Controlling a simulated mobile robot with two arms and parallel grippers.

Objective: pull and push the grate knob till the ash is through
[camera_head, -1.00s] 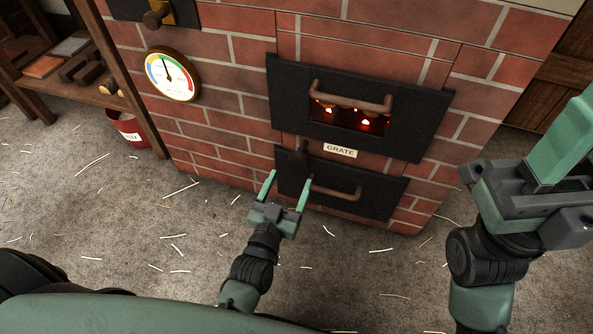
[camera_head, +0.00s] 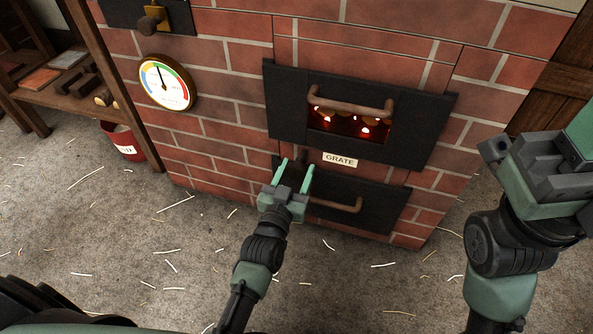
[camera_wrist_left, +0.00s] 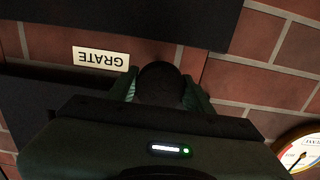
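The grate knob (camera_wrist_left: 160,84) is dark and round in the left wrist view, beside the white GRATE label (camera_wrist_left: 101,57). In the head view the knob (camera_head: 301,159) shows only in part, left of the GRATE label (camera_head: 340,160). My left gripper (camera_head: 298,166) has one green finger on each side of the knob, close against it, and appears shut on it. My right gripper (camera_head: 548,165) is at the right edge, away from the brickwork; its fingertips are out of frame. I see no ash; embers glow in the upper opening (camera_head: 348,127).
The firebox door handle (camera_head: 350,106) juts out above, and the lower door's handle (camera_head: 336,204) juts out just right of my left gripper. A round gauge (camera_head: 167,83) is on the brick wall. A red bucket (camera_head: 124,143) stands at left.

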